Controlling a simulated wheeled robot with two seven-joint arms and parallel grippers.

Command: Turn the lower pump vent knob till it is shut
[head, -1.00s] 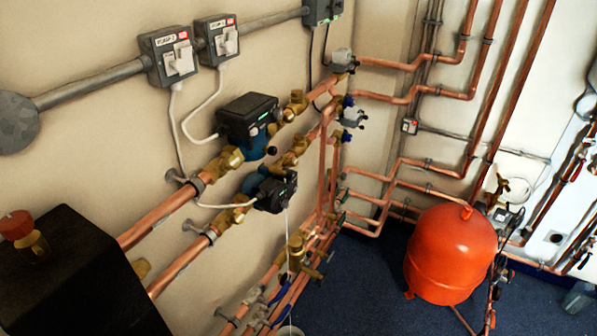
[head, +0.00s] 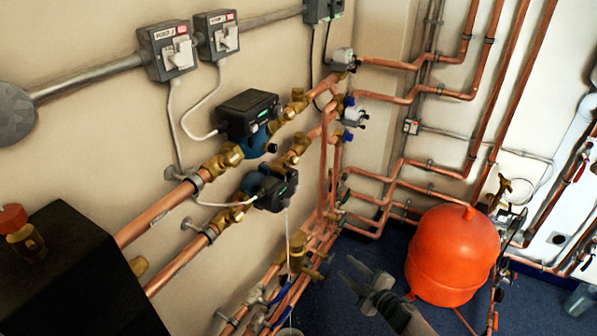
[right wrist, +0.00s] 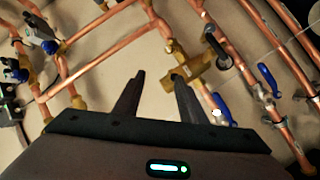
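The lower pump (head: 268,190) is a dark unit with a blue body on the lower copper pipe, below the upper pump (head: 248,115). A thin pale stream (head: 288,240) runs straight down from its front end to a light container (head: 289,332) at the bottom edge. The vent knob itself is too small to make out for sure. My right gripper (head: 346,266) is below and right of the lower pump, clear of it. In the right wrist view its fingers (right wrist: 158,78) are apart with nothing held between them. My left gripper is not in view.
Copper pipes with brass valves (head: 298,250) and blue levers (head: 282,294) run low along the wall, left of my right gripper. A red-orange vessel (head: 452,255) stands to its right. A black box (head: 60,275) fills the lower left. Blue floor is clear between.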

